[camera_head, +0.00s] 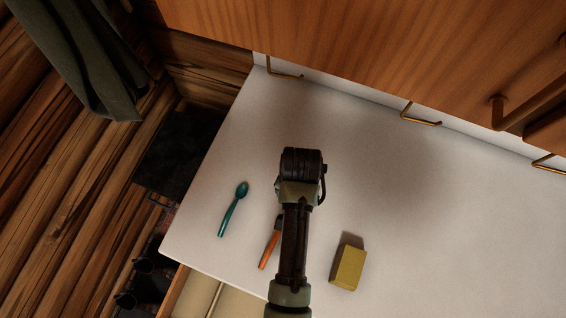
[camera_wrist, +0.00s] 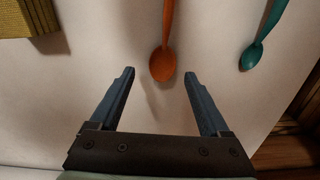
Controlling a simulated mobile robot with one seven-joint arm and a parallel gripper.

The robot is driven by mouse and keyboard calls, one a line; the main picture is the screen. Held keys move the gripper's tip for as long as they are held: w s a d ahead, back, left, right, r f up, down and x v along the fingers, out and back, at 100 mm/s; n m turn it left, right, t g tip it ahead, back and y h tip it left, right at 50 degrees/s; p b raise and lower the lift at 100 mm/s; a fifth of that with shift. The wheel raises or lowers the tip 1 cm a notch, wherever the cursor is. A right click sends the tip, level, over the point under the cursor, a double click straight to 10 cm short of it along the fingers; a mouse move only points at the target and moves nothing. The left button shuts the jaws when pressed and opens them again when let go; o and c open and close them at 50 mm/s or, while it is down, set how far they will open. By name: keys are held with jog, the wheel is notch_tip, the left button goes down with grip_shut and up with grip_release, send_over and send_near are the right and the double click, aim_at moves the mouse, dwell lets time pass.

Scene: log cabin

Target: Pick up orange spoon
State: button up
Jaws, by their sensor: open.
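The orange spoon (camera_head: 268,250) lies on the white countertop, partly hidden behind my arm in the head view. In the wrist view the orange spoon (camera_wrist: 163,62) has its bowl toward my gripper and its handle running up out of the picture. My gripper (camera_wrist: 158,74) is open and empty, with its two fingers apart. The spoon's bowl shows between and slightly beyond the fingertips, with a soft shadow beside it. I cannot tell the exact height of the fingers above the counter. In the head view the fingers are hidden by my arm.
A teal spoon (camera_head: 233,208) lies left of the orange one, and a yellow block (camera_head: 348,267) stands to the right. The white countertop (camera_head: 380,180) is otherwise clear. Wooden cabinets (camera_head: 380,50) with brass handles hang along the back. The counter's left edge is near the teal spoon.

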jog(key=shift+a+f, duration=0.15)
jog(key=shift+f, duration=1.45)
grip_shut()
